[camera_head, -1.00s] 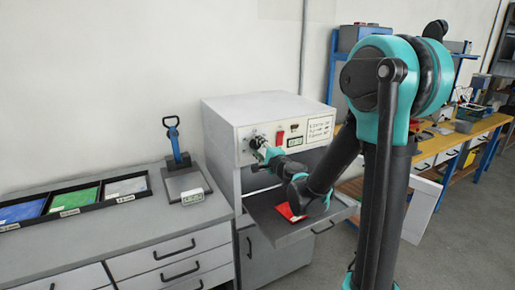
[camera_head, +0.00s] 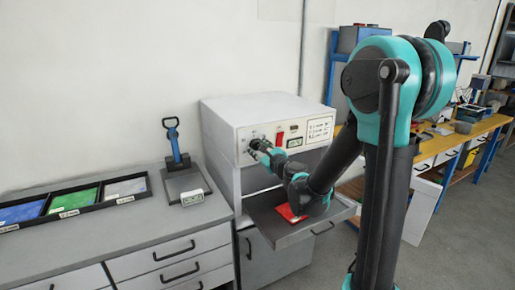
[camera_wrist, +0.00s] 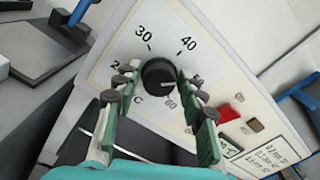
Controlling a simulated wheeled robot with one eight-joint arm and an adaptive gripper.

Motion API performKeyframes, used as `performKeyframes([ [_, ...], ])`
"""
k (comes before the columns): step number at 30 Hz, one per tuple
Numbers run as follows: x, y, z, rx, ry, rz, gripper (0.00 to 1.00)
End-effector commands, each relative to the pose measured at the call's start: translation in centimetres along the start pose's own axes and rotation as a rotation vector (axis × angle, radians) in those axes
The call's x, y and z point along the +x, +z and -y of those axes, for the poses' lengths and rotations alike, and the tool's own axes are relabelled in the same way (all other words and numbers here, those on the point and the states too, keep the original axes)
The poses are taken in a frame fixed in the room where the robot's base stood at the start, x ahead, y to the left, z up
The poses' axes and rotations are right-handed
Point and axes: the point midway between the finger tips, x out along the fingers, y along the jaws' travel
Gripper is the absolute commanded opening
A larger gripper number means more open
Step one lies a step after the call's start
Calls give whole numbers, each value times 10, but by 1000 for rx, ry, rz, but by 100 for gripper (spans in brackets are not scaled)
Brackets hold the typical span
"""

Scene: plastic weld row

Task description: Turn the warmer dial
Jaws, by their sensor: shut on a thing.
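In the head view my gripper (camera_head: 257,146) is at the left of the warmer's front panel and largely hides the dial.
A red switch (camera_wrist: 228,114) and a small display are beside the dial. Below, a grey shelf (camera_head: 262,222) juts out under my forearm, with a red sheet (camera_head: 290,213) on it. A blue-handled press (camera_head: 176,150) and parts bins (camera_head: 148,192) stand left.

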Motion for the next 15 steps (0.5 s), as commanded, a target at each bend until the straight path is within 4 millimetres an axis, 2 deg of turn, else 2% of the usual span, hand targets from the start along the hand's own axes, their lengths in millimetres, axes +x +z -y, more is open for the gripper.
performKeyframes([
  [7, -1, -1, 1, 166, -1, -1, 11],
  [15, -1, -1, 1, 268, -1, -1, 11],
])
